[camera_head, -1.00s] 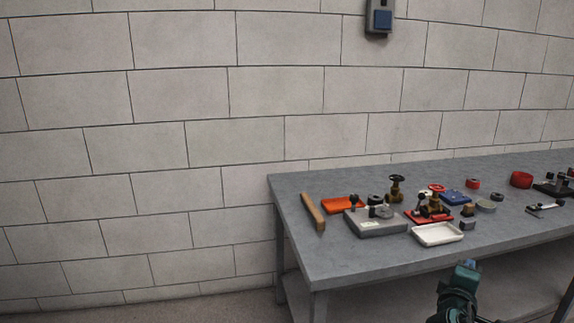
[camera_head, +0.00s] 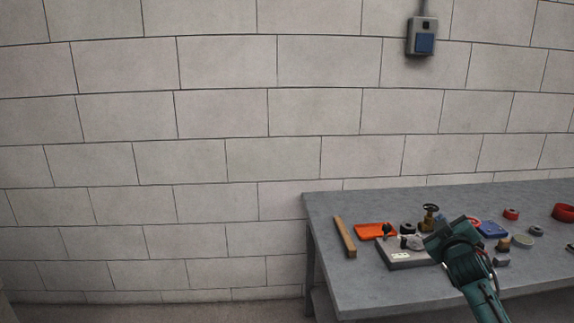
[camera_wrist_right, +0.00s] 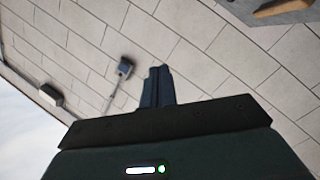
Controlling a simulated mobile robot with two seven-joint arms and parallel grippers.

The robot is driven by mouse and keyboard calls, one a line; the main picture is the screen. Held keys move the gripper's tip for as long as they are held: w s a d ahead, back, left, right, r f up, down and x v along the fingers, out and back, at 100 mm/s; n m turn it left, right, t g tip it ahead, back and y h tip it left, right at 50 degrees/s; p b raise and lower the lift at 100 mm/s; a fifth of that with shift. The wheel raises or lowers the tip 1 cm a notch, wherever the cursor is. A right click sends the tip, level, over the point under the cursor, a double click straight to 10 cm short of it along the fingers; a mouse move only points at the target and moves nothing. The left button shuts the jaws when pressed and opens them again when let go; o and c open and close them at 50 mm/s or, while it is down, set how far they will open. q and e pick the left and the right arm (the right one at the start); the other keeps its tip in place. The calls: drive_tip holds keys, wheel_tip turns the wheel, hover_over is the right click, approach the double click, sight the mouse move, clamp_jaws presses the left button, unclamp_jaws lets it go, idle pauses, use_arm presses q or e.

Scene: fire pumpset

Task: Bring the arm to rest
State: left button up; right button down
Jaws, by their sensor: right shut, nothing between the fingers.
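My right gripper (camera_head: 452,232) is raised in the head view, in front of the right part of the workbench, and hides some of the things on it. In the right wrist view its fingers (camera_wrist_right: 157,86) are together with nothing between them, pointing toward the block wall. My left gripper is in neither view.
A grey workbench (camera_head: 350,289) stands against the block wall. On it are a wooden bar (camera_head: 345,237), an orange tray (camera_head: 374,231), a grey box (camera_head: 398,256), a brass valve (camera_head: 430,217) and a blue tray (camera_head: 493,229). A switch box (camera_head: 423,38) hangs on the wall.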

drive_tip(key=s+a+f+m+g+y, duration=0.1)
drive_tip(key=s+a+f+y, duration=0.1)
drive_tip(key=s+a+f, duration=0.3)
drive_tip(key=s+a+f+m+y, duration=0.1)
drive_tip(key=s+a+f+y, duration=0.2)
drive_tip(key=f, duration=0.5)
drive_tip(key=s+a+f+g+y, duration=0.1)
drive_tip(key=s+a+f, duration=0.3)
drive_tip(key=s, duration=0.6)
drive_tip(key=s+a+f+g, duration=0.2)
drive_tip(key=s+a+f, duration=0.3)
drive_tip(key=s, duration=0.5)
drive_tip(key=s+a+f+m+g+y, duration=0.1)
drive_tip(key=s+a+f+g, duration=0.1)
drive_tip(key=s+a+f, duration=0.2)
drive_tip(key=s+a, duration=0.3)
drive_tip(key=s, duration=0.4)
drive_tip(key=shift+f+y, duration=0.3)
drive_tip(key=shift+s, duration=0.1)
